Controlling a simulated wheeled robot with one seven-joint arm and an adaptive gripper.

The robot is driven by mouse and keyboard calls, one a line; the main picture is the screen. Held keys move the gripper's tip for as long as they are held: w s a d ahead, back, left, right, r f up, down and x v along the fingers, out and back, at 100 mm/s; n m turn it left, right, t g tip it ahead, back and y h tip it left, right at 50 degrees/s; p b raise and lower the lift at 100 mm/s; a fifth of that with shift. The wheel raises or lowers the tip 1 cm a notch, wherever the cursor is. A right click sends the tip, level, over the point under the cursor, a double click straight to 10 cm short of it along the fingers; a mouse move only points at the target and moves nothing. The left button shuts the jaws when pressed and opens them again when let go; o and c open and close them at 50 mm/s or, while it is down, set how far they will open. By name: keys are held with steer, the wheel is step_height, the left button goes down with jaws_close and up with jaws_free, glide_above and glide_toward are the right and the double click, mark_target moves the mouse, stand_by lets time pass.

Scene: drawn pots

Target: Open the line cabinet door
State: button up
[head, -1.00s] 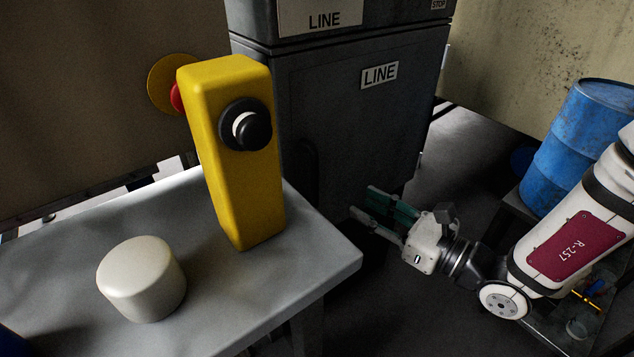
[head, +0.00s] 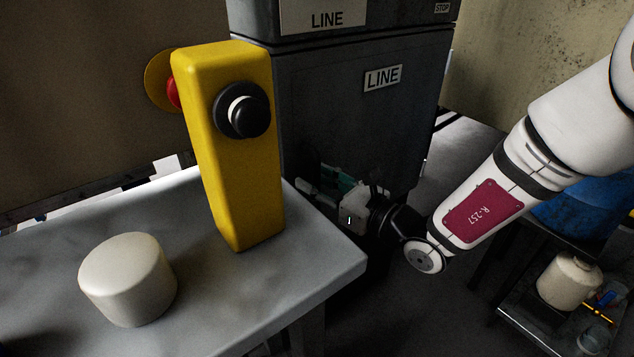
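The line cabinet (head: 350,110) is a dark grey metal box at the back centre, with a "LINE" label (head: 383,78) on its door. The door looks closed, flush with the cabinet front. My gripper (head: 314,179) is in front of the door's lower left part, its teal-padded fingers pointing left and apart from each other. A dark upright handle is hard to make out there in the shadow. Whether the fingers touch it or stand around it, I cannot tell.
A grey table (head: 330,262) at the front left carries a yellow post (head: 240,185) with a black knob and a white cylinder (head: 127,280); its right corner is close to my gripper. A low shelf with a cream pot (head: 570,280) and a blue barrel (head: 590,212) stand at the right.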

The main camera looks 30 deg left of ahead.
jaws_close()
steer(key=shift+d, duration=0.1)
